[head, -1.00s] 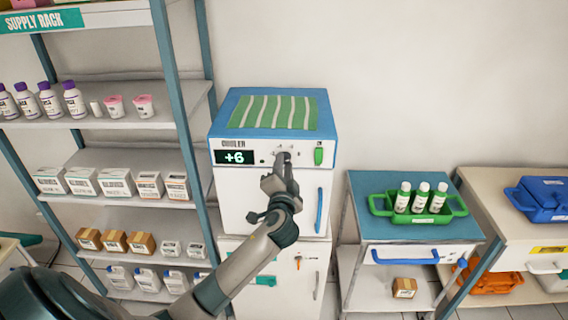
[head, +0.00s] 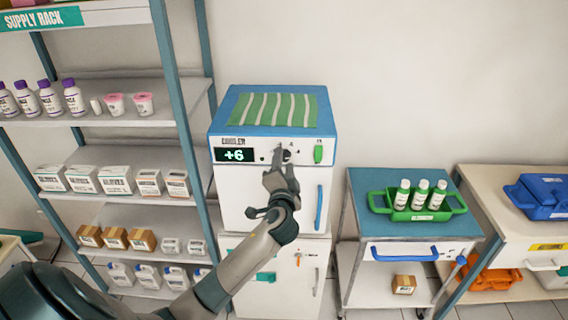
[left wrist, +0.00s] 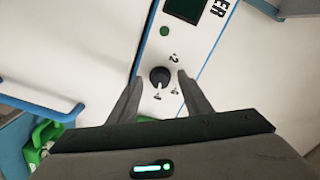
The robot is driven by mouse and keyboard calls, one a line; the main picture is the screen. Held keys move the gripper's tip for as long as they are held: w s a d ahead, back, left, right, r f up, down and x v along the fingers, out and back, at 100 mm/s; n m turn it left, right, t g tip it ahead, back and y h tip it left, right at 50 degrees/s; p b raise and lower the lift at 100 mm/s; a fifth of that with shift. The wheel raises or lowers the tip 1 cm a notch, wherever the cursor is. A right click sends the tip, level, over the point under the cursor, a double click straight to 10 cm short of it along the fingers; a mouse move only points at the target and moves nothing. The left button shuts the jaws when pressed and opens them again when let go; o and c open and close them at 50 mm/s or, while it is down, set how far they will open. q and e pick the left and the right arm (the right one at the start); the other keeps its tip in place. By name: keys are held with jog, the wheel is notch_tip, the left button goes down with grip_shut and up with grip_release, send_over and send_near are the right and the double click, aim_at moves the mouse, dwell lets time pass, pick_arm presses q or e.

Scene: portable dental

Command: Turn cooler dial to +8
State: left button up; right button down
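The cooler (head: 262,205) is a white box with a blue top. Its display (head: 234,155) reads +6. The black dial (left wrist: 159,77) sits on the front panel with small numbers around it; in the head view it shows as a dark spot (head: 287,154) partly behind my left gripper. My left gripper (head: 281,151) is at the panel in front of the dial. In the left wrist view, its two fingers (left wrist: 160,76) are apart, one on each side of the dial, with visible gaps. My right gripper is not in view.
A green switch (head: 318,154) is right of the dial, and a blue door handle (head: 319,207) is below. A striped green cloth (head: 268,111) lies on top. A supply rack (head: 176,80) stands close on the left. A cart with a green tray (head: 377,205) stands right.

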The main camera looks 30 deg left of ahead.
pick_arm(q)
jog(key=shift+s, duration=0.1)
jog(key=shift+s+d+f, duration=0.1)
jog(key=shift+s+d, duration=0.15)
jog(key=shift+s, duration=0.1)
jog(key=b+v, duration=0.6)
jog(key=v, duration=1)
jog(key=shift+d, duration=0.2)
jog(key=shift+s, duration=0.15)
